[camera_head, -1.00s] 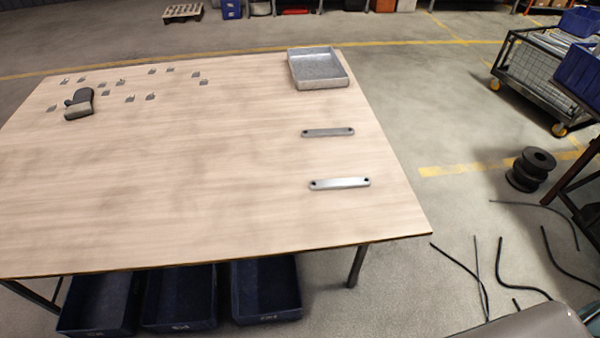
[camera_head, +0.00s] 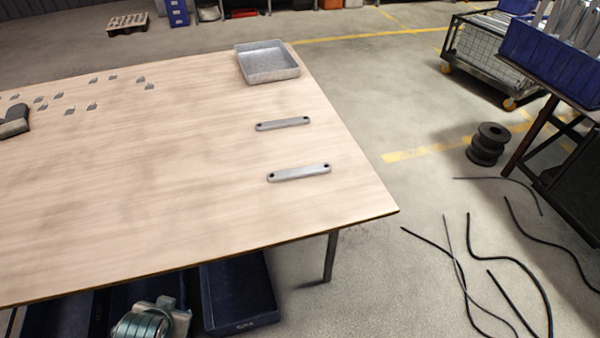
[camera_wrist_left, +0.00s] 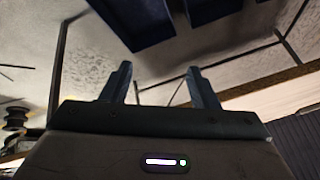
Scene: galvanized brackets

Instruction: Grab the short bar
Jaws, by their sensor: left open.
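Two flat grey metal bars with a dark hole near each end lie apart on the right part of the wooden table in the head view. The far bar (camera_head: 283,124) looks a little shorter and thinner than the near bar (camera_head: 299,173), but it is also farther off, so I cannot be sure which is truly shorter. My left gripper (camera_wrist_left: 159,67) shows in the left wrist view, open, with nothing between its fingers. No bar shows in that view. My right gripper is not in view.
A metal tray (camera_head: 268,76) stands at the table's far right corner. Small metal brackets (camera_head: 92,106) and a dark object (camera_head: 14,121) lie at the left. Blue bins (camera_head: 238,292) sit below the table. Around the bars the tabletop is clear. Cables and a spool (camera_head: 487,143) lie on the floor.

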